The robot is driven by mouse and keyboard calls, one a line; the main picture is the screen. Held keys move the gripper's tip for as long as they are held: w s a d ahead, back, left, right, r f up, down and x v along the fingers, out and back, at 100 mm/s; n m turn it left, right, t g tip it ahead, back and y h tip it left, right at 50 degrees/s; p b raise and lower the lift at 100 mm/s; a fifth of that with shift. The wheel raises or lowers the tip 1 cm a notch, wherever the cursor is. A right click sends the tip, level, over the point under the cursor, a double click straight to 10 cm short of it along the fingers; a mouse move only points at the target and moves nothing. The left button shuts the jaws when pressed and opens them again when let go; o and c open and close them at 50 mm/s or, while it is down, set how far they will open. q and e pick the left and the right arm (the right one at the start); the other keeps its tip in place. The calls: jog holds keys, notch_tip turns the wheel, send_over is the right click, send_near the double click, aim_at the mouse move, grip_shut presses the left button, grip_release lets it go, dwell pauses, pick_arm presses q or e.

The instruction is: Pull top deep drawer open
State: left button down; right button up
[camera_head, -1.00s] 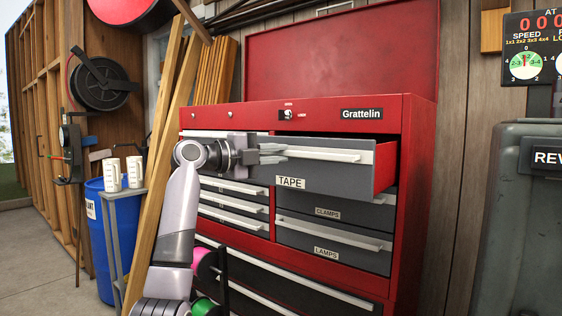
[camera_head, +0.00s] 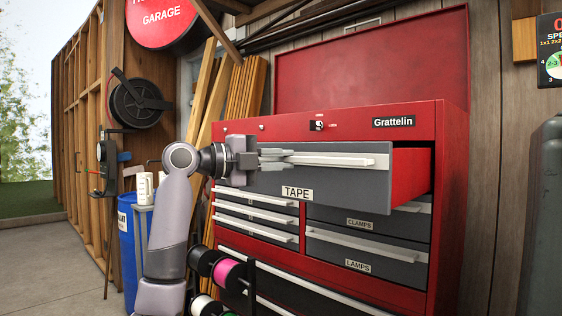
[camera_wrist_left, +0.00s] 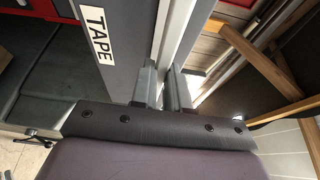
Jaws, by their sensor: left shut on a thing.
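The top deep drawer (camera_head: 340,187), grey and labelled TAPE, stands partly out of the red tool chest (camera_head: 448,200), with its red side wall showing at the right. It has a long light handle (camera_head: 345,160) along its upper front. My left gripper (camera_head: 285,157) is shut on the left part of this handle. In the left wrist view the two fingers (camera_wrist_left: 162,90) lie on either side of the handle bar, next to the TAPE label on the drawer front (camera_wrist_left: 118,45). The drawer's inside is hidden. My right gripper is not in view.
Below are shut drawers, among them the CLAMPS drawer (camera_head: 365,222) and the LAMPS drawer (camera_head: 365,255). A rack of coloured spools (camera_head: 228,275), a blue barrel (camera_head: 128,235) and leaning planks (camera_head: 208,100) stand at the left. A dark grey machine (camera_head: 545,220) stands at the right.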

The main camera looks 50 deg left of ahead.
pick_arm(q)
jog(key=c, duration=1.1)
grip_release()
jog(key=b+v, duration=0.1)
jog(key=v, duration=0.6)
jog(key=shift+s+a+b, duration=0.1)
jog(key=shift+b, duration=0.25)
